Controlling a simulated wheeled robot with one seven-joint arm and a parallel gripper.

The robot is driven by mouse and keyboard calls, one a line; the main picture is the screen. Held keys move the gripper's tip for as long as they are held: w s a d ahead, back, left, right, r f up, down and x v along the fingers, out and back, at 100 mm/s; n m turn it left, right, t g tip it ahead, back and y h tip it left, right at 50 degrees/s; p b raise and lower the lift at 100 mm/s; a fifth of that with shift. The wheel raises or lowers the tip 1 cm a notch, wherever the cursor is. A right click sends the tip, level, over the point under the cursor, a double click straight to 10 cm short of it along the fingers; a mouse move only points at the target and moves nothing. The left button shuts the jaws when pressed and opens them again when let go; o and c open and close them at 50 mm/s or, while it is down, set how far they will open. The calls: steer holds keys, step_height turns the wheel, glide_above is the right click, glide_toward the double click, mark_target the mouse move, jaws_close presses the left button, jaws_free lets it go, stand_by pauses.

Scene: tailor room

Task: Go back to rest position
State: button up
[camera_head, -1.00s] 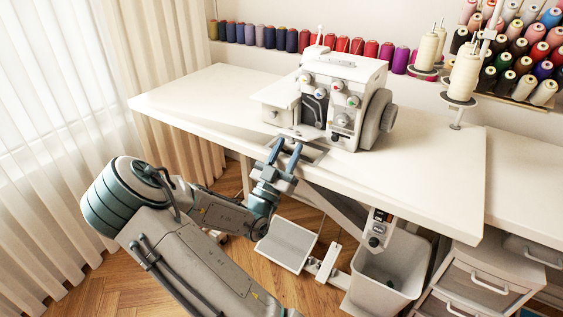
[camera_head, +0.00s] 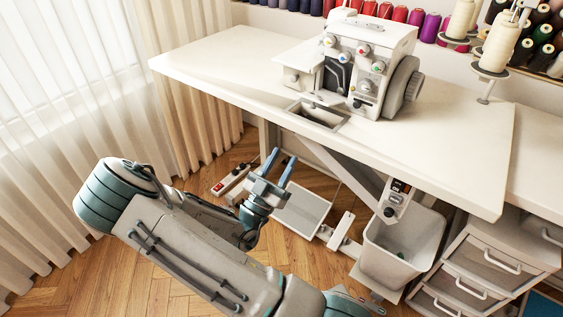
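My gripper (camera_head: 279,165) is in the middle of the head view, below the front edge of the white sewing table (camera_head: 440,150). Its two blue-grey fingers point up and are spread apart, with nothing between them. My arm is folded back toward the lower left, over the wooden floor. The gripper is apart from the table in the picture.
A white sewing machine (camera_head: 368,62) stands on the table. A grey bin (camera_head: 402,245) and drawers (camera_head: 478,270) stand below at right. A pedal plate (camera_head: 302,210) lies on the floor near my gripper. Curtains (camera_head: 70,110) hang at left; open floor (camera_head: 130,275) lies below.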

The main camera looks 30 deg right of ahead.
stand_by(0.3)
steer(key=w+g+y+p, duration=0.3)
steer(key=w+y+p, duration=0.4)
steer(key=y, duration=0.5)
steer(key=s+a+r+n+y+p, duration=0.2)
steer(key=a+r+n+y+p, duration=0.2)
steer(key=a+r+y+p, duration=0.45)
steer(key=s+a+r+n+g+y+p, duration=0.1)
steer(key=s+a+r+n+y+p, duration=0.1)
steer(key=s+a+r+n, duration=0.3)
steer(key=s+a+r+g+y+p, duration=0.15)
steer(key=s+r, duration=0.25)
steer(key=r, duration=0.4)
steer(key=s+d+r+n+g+p, duration=0.1)
steer(key=s+d+r+p, duration=0.1)
steer(key=s, duration=0.3)
steer(key=s+d+r+n+g+h+p, duration=0.1)
steer(key=s+d+r+n+g+p, duration=0.1)
steer(key=s+r, duration=0.3)
steer(key=shift+s, duration=0.75)
